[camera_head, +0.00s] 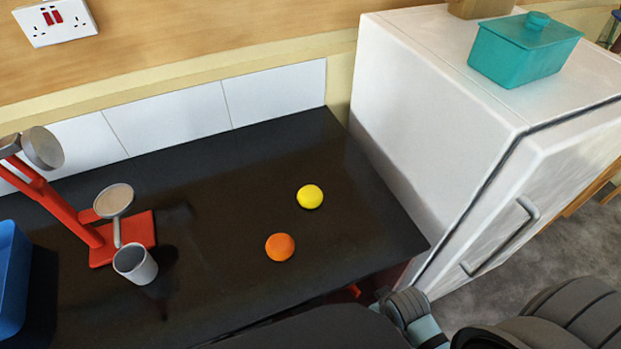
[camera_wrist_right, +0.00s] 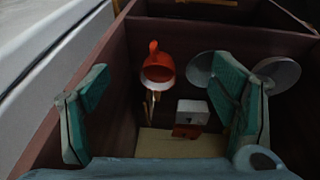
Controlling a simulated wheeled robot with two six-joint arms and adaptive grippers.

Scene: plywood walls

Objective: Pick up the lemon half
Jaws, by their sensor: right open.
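The yellow lemon half (camera_head: 310,197) lies on the black worktop (camera_head: 220,215), right of its middle, in the head view. An orange half (camera_head: 280,247) lies a little in front and to the left of it. My right gripper (camera_wrist_right: 162,75) shows in the right wrist view with its teal fingers wide apart and nothing between them. That view looks into a dark brown compartment, and the lemon half is not in it. My left gripper is not in view.
A red juicer press (camera_head: 120,240) with a grey cup (camera_head: 135,264) stands left; a blue container (camera_head: 12,280) is at the far left. A white fridge (camera_head: 430,130) bounds the worktop's right, with a teal box (camera_head: 525,48) on top. The compartment holds a red-orange utensil (camera_wrist_right: 158,65).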

